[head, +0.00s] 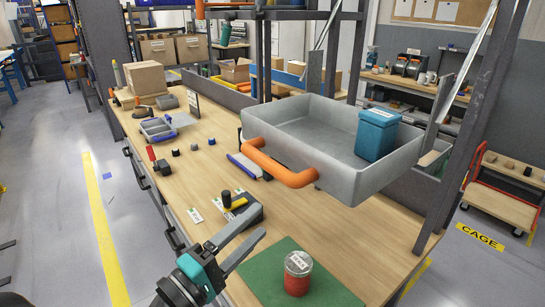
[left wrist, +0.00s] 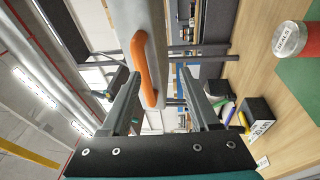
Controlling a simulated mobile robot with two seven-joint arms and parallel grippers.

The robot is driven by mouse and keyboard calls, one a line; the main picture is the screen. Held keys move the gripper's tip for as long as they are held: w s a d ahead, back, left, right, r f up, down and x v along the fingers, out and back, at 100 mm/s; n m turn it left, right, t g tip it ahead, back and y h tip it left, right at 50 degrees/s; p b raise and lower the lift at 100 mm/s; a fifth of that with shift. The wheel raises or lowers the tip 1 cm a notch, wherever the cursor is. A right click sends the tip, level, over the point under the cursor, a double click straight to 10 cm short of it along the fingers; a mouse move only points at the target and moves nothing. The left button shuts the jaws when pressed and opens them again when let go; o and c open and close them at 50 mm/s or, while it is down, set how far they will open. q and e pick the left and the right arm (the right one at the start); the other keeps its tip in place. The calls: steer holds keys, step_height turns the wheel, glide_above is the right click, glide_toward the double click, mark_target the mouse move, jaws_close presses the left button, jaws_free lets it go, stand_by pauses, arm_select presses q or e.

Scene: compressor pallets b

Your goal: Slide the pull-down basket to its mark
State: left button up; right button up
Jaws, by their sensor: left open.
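The pull-down basket (head: 320,135) is a grey open tray hanging above the workbench, with a teal box (head: 377,134) inside at its right end. Its orange bar handle (head: 278,166) runs along the front side. The handle also shows in the left wrist view (left wrist: 146,68), beyond my fingers. My left gripper (head: 263,220) is open and empty, below and in front of the handle and apart from it; its fingers also show in the left wrist view (left wrist: 160,75). My right gripper is not in view.
A red tin (head: 298,273) stands on a green mat (head: 262,276) to the right of my left gripper. A dark block (head: 240,215) with tools is just behind the gripper. Dark uprights (head: 470,110) flank the basket. The bench's middle left holds small parts.

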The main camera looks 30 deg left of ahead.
mark_target(262, 166)
arm_select(q)
steer(key=s+a+r+n+y, duration=0.3)
steer(key=a+y, duration=0.1)
steer(key=shift+t, duration=0.3)
steer(key=w+p, duration=0.2)
steer(key=w, duration=0.2)
steer(key=w+r+p, duration=0.1)
steer(key=w+p, duration=0.1)
steer(key=w, duration=0.2)
steer(key=w+r+p, duration=0.1)
steer(key=w+p, duration=0.2)
steer(key=w, duration=0.2)
steer(key=shift+a, duration=0.1)
steer(key=shift+w+r, duration=0.1)
steer(key=shift+w, duration=0.85)
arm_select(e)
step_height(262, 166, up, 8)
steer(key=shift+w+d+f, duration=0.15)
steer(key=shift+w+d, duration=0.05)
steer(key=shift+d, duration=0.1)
arm_select(q)
jaws_close()
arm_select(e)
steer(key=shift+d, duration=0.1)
